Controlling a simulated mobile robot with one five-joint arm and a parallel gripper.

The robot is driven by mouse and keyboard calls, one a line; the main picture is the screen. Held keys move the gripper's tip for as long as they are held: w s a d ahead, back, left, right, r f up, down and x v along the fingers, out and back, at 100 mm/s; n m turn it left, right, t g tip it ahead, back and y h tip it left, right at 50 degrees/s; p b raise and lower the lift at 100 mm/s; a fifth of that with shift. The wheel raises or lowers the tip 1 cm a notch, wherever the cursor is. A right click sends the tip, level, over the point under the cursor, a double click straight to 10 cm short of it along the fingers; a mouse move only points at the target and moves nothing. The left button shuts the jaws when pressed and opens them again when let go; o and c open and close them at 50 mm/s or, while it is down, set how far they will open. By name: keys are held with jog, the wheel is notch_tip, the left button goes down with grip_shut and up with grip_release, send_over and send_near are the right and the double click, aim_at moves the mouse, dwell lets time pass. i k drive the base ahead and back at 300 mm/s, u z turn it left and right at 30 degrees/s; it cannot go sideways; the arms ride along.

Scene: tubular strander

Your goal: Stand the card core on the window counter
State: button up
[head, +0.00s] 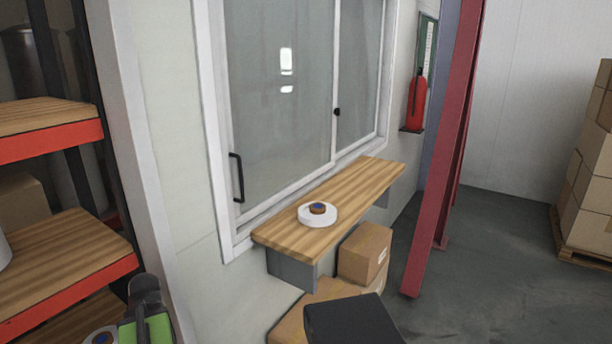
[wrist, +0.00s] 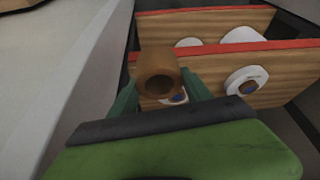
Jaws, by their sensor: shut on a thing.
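The card core (wrist: 158,66) is a short brown tube with its open end facing the wrist camera. My gripper (wrist: 160,88) is shut on it, with one green finger on each side. In the head view my green gripper (head: 145,326) is partly seen at the bottom left, by the shelves; I cannot make out the core there. The window counter (head: 365,185) is a wooden ledge under the sliding window, right of my gripper and well apart from it. A white roll (head: 317,216) with a brown and blue centre lies flat near the counter's middle.
Red-edged wooden shelves (head: 60,262) stand at the left; the wrist view shows white rolls (wrist: 246,80) on them. Cardboard boxes (head: 364,252) sit under the counter. A red post (head: 445,150) stands to its right. The counter's right part is bare.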

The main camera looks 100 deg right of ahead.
aim_at(363, 182)
jog(key=k, duration=1)
jog(key=u, duration=0.75)
jog(key=k, duration=2.15)
jog(key=z, duration=2.55)
jog(key=k, duration=0.6)
jog(key=u, duration=0.3)
jog(key=i, duration=0.4)
jog(key=z, duration=0.05)
